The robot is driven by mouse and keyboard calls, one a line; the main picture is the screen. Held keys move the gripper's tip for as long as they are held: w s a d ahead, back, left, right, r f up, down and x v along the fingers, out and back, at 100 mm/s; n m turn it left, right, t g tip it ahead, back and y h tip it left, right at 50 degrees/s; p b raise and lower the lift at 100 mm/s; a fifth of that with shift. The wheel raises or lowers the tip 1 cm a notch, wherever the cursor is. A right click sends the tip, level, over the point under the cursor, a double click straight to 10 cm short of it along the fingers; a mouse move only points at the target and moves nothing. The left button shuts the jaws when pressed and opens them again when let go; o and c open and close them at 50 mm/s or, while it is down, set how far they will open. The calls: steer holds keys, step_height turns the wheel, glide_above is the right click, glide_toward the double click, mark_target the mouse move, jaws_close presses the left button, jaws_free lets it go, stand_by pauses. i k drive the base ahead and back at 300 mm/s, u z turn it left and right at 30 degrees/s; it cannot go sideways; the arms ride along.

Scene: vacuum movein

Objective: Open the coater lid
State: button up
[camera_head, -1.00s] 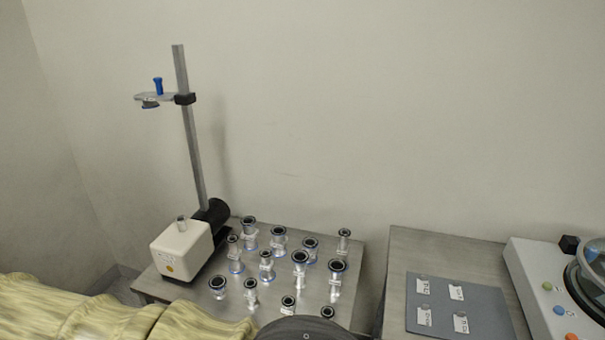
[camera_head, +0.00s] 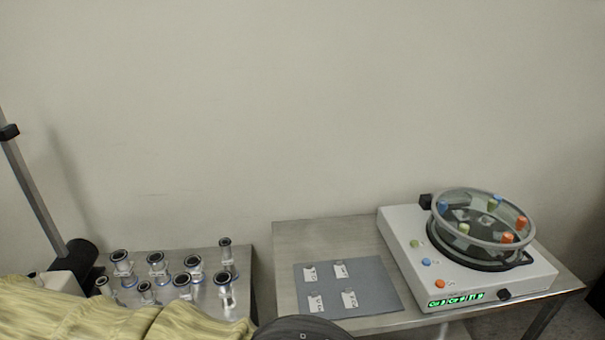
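The coater (camera_head: 395,240) is a white box with coloured buttons and a lit green display, on the right table. Its round clear lid (camera_head: 484,219) with a grey rim and several coloured knobs sits over the dark-ringed bowl. The lid appears lowered, though I cannot tell whether it is fully seated. A small black block stands at the coater's back left edge, and a black knob is on its front. My gripper is not in view; only yellow-covered and dark parts of my own body show along the bottom edge.
A grey mat (camera_head: 375,292) with several small labelled pieces lies left of the coater on the metal table (camera_head: 290,240). A second table (camera_head: 240,262) at left holds several metal flanged fittings (camera_head: 158,266) and a stand (camera_head: 33,192). A gap separates the tables.

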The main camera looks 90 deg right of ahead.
mark_target(456, 195)
steer(key=z, duration=4.15)
